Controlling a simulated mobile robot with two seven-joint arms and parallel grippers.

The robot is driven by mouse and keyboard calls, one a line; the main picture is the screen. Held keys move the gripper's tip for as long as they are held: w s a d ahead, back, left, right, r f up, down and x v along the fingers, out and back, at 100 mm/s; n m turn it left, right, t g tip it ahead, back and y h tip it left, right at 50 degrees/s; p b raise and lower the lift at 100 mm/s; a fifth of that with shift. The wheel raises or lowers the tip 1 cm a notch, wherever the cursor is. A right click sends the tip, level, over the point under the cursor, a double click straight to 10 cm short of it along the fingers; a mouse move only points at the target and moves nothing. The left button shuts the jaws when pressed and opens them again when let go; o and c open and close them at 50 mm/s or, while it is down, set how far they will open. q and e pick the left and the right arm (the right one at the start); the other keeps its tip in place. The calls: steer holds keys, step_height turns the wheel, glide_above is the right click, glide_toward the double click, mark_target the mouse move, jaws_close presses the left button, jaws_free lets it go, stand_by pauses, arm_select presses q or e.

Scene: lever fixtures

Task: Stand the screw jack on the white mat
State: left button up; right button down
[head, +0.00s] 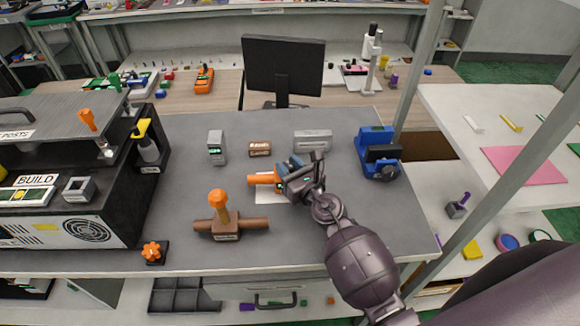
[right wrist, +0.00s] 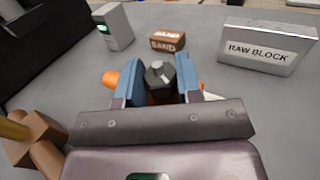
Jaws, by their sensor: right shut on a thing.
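My right gripper (head: 285,171) is shut on an orange and dark grey piece, which appears to be the screw jack (head: 263,179). In the head view its orange part sticks out to the left of the fingers. In the right wrist view the grey hexagonal end of the screw jack (right wrist: 160,76) shows between the blue fingers (right wrist: 158,80), with orange to the left. The white mat (head: 268,196) lies on the grey table below, partly hidden by the gripper and arm. I cannot tell whether the jack touches the mat. My left gripper is not in view.
Behind the mat stand a grey device (head: 216,147), a brown sand block (head: 260,148) and a raw block (head: 313,140). A brown fixture with an orange knob (head: 231,222) is at the front left. A blue vise (head: 377,152) is at the right.

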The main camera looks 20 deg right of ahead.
steer(key=shift+f, duration=0.2)
steer(key=c, duration=0.8)
jaws_free()
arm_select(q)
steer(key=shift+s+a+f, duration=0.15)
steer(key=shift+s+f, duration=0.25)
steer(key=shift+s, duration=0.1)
arm_select(e)
steer(key=shift+r, duration=0.2)
steer(key=shift+s+d, duration=0.1)
steer(key=shift+s, duration=0.1)
steer(key=v, duration=1)
steer(key=shift+s+b, duration=0.25)
steer(key=shift+b, duration=0.05)
steer(key=shift+s+d, duration=0.1)
steer(key=shift+s, duration=0.45)
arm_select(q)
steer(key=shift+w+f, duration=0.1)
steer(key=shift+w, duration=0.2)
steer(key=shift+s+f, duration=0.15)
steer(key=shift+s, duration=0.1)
